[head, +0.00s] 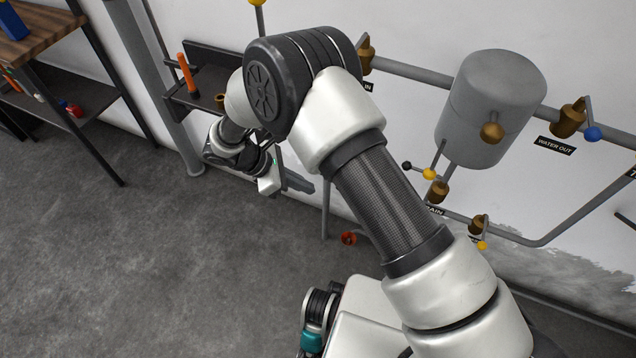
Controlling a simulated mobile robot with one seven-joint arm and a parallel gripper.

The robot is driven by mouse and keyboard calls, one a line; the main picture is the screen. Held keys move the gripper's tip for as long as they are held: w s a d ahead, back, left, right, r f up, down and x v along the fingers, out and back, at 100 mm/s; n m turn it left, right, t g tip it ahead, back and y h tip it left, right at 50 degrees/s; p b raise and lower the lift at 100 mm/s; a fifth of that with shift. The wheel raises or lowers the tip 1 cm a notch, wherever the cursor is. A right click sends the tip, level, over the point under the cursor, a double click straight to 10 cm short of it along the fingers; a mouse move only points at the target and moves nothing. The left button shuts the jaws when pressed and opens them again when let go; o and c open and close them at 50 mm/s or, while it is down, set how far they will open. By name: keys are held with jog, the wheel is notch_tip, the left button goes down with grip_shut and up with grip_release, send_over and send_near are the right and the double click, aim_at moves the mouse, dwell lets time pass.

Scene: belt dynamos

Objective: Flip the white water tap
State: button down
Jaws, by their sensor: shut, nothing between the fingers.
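I cannot make out a white tap handle in the head view; my arm hides part of the wall and pipes. Brass taps with coloured knobs show on the pipes: a blue-knobbed tap (570,119) by the "WATER OUT" label, a tap with yellow and black knobs (437,191) below the tank, and a yellow-knobbed tap (479,224) lower right. My gripper (272,183) is at the end of the arm, left of the pipes near the wall. It is small and partly hidden; it is shut, with nothing seen in it.
A grey tank (492,105) hangs on the pipework at right. A dark wall shelf (205,101) holds an orange rod (187,73). A wooden-topped rack (38,29) stands at far left. The grey floor at left is clear.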

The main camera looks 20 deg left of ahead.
jog(key=w+d+r+b+x, duration=0.1)
jog(key=x, duration=0.9)
jog(key=shift+w+d+b, duration=0.15)
jog(key=shift+d+b, duration=0.2)
jog(key=shift+d, duration=0.3)
jog(key=shift+d, duration=0.15)
